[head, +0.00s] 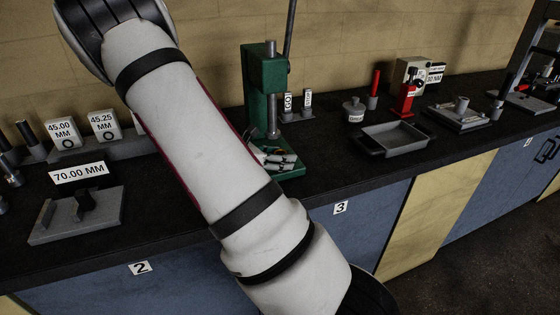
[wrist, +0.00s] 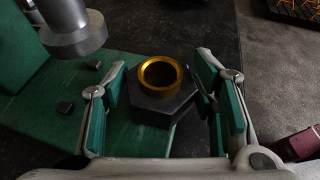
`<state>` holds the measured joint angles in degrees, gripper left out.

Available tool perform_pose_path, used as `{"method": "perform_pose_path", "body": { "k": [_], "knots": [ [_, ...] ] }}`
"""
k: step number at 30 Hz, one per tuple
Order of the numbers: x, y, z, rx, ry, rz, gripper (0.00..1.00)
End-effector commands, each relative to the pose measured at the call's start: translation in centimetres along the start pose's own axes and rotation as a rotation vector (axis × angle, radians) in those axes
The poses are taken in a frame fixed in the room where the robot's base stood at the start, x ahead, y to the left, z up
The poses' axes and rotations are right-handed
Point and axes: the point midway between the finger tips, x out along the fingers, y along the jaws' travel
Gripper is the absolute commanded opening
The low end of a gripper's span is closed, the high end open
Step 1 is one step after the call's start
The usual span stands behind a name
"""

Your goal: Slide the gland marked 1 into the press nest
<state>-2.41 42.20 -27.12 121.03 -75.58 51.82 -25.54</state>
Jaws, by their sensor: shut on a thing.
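A dark grey hexagonal gland (wrist: 152,109) with a gold ring (wrist: 160,75) in its top sits between the green-padded fingers of my gripper (wrist: 158,88) in the wrist view. My gripper is shut on this gland. I see no number on it. The green press (head: 262,90) stands on the bench in the head view, and my gripper (head: 274,159) is low at its base. In the wrist view the gland is at the right edge of the green press base (wrist: 100,130). The grey ram (wrist: 78,38) hangs at upper left.
In the head view, a grey tray (head: 395,140) and a small lidded pot (head: 354,110) stand right of the press. A block labelled 70.00 MM (head: 78,215) is at left. My arm hides part of the bench.

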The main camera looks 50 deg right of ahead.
Motion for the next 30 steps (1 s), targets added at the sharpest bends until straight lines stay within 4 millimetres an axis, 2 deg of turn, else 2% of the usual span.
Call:
{"method": "perform_pose_path", "body": {
  "k": [21,30],
  "knots": [
    [1.5,4.8,-0.1,0.003,-0.002,-0.001,0.03],
    [1.9,6.2,-0.1,0.002,-0.002,-0.001,0.03]
  ]
}}
